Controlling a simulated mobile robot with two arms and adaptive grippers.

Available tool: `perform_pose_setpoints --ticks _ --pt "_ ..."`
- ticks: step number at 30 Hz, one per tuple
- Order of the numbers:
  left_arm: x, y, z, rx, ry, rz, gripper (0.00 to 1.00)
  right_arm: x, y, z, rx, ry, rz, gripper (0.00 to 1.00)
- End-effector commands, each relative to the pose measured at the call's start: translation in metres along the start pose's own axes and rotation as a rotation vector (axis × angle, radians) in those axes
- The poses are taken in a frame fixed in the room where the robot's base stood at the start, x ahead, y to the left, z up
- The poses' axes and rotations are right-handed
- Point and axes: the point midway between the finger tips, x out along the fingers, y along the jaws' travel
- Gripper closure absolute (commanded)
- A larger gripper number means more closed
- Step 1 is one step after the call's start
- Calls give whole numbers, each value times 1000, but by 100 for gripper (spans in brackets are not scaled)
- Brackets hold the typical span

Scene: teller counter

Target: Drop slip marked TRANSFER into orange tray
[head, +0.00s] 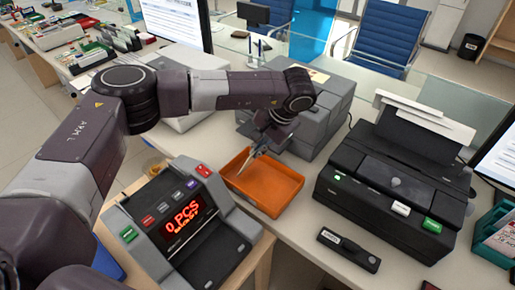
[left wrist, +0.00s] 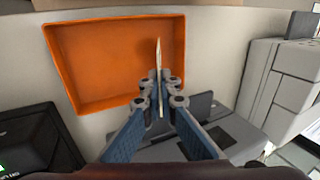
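The orange tray (head: 262,186) sits on the counter, right of the money counter, and looks empty. In the left wrist view the tray (left wrist: 85,62) fills the upper left. My left gripper (head: 258,148) is over the tray's back edge, fingers pointing down. In the left wrist view the left gripper (left wrist: 160,95) is closed on a thin pale slip (left wrist: 159,72), seen edge-on. The slip reaches out over the tray, above its floor. Its marking cannot be read. My right gripper is not in view.
A money counter (head: 185,225) stands left of the tray. A black printer (head: 395,185) stands to the right, with a small dark device (head: 348,250) in front. A grey machine (head: 325,110) is just behind the tray. A monitor (head: 175,22) stands at the back.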

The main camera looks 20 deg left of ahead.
Motion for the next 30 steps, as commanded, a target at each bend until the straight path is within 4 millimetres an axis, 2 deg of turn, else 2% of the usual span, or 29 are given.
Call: perform_pose_setpoints --ticks 6,13,30 --pt "0 0 0 0 0 0 100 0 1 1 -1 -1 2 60" --pt "0 0 0 0 0 0 75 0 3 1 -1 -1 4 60" --pt "0 0 0 0 0 0 75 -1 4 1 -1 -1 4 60"
